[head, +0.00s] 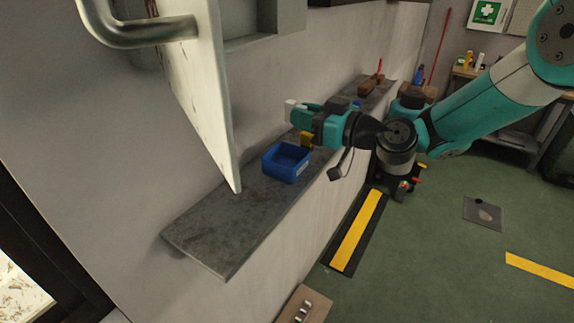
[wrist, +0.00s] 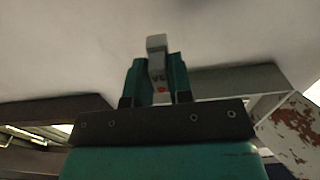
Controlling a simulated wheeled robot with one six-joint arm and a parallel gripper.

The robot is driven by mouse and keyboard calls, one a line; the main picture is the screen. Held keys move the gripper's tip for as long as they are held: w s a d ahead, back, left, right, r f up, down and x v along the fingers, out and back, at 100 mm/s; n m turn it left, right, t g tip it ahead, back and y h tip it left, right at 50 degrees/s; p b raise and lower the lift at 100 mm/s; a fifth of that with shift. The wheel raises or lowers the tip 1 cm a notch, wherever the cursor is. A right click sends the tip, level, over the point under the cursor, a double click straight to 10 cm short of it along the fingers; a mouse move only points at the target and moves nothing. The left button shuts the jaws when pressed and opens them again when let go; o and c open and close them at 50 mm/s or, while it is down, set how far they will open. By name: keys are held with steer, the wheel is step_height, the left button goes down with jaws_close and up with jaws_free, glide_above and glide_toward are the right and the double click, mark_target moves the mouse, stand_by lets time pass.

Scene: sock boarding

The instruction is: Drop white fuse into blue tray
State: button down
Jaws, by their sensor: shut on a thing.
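The white fuse (head: 290,106) is held at the tip of my gripper (head: 299,110), which points left towards the wall above the shelf. In the wrist view the pale fuse (wrist: 157,59) sticks out between the two teal fingers of my gripper (wrist: 158,80), with dark and red marks on its lower part. The gripper is shut on it. The blue tray (head: 271,165) stands on the grey shelf, below and slightly left of the gripper in the head view. The fuse is clear of the tray; the visible inside of the tray looks empty.
The narrow grey stone shelf (head: 222,228) runs along the wall, bare at its near end. An open cabinet door (head: 205,85) with a metal handle hangs at left. A yellow object (head: 306,139) shows just beyond the tray, below the gripper. Brown and red items stand further along.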

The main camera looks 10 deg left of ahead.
step_height(320, 180, down, 4)
steer(key=shift+f+b, duration=0.1)
steer(key=shift+b, duration=0.3)
steer(key=c, duration=0.9)
jaws_free()
steer(key=shift+c, duration=0.2)
steer(key=shift+d, duration=0.1)
steer(key=b+v, duration=1)
steer(key=v, duration=0.7)
steer(key=shift+d+b, duration=0.15)
steer(key=shift+b, duration=0.15)
